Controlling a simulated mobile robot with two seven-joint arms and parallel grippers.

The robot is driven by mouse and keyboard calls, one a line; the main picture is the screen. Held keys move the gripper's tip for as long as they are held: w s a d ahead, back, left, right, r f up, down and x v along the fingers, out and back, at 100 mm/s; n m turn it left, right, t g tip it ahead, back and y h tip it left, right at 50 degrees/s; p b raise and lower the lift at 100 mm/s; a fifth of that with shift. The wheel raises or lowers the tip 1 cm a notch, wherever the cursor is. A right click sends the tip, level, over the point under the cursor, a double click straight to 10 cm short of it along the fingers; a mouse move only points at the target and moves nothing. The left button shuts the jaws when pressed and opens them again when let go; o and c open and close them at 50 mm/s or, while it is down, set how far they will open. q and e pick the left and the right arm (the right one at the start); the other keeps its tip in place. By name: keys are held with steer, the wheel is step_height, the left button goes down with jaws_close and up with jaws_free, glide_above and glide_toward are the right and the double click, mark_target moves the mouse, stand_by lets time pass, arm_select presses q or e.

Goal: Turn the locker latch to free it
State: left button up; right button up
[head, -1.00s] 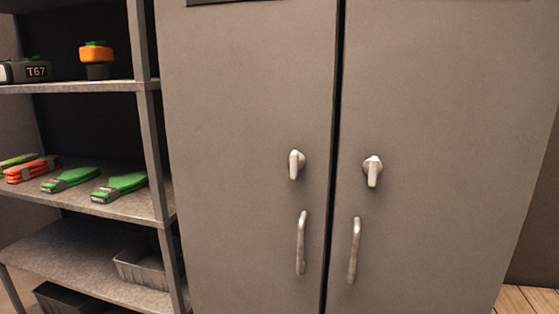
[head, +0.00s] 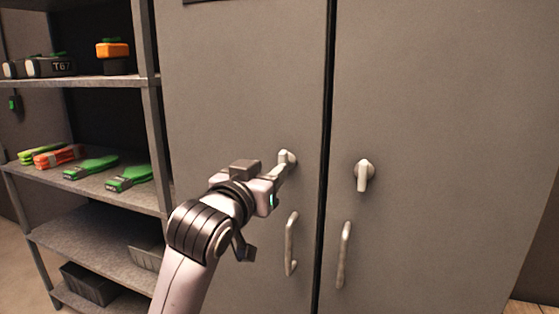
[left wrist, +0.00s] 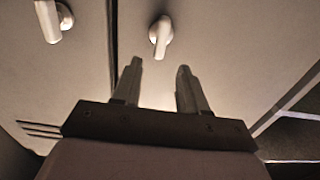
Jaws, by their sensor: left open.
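The grey locker's left door (head: 240,90) carries a pale metal latch (head: 288,156), now partly covered by my left gripper. My left gripper (head: 280,180) is just in front of this latch, coming from the lower left. In the left wrist view its two fingers (left wrist: 160,78) are spread with nothing between them, and the latch (left wrist: 160,32) shows just beyond the fingertips, apart from them. A second latch (head: 363,174) on the right door (head: 430,90) points down; it also shows in the left wrist view (left wrist: 52,20). My right gripper is not in view.
Bar handles (head: 291,245) and (head: 343,255) sit below the latches. A dark gap separates the two closed doors. At left, a metal shelf unit (head: 150,120) holds green bundles (head: 128,178), an orange item (head: 112,49) and bins (head: 90,284).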

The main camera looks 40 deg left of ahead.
mark_target(281, 160)
arm_select(q)
steer(key=shift+p+x, duration=0.55)
steer(key=shift+x, duration=2.9)
steer(key=shift+d, duration=0.1)
jaws_close()
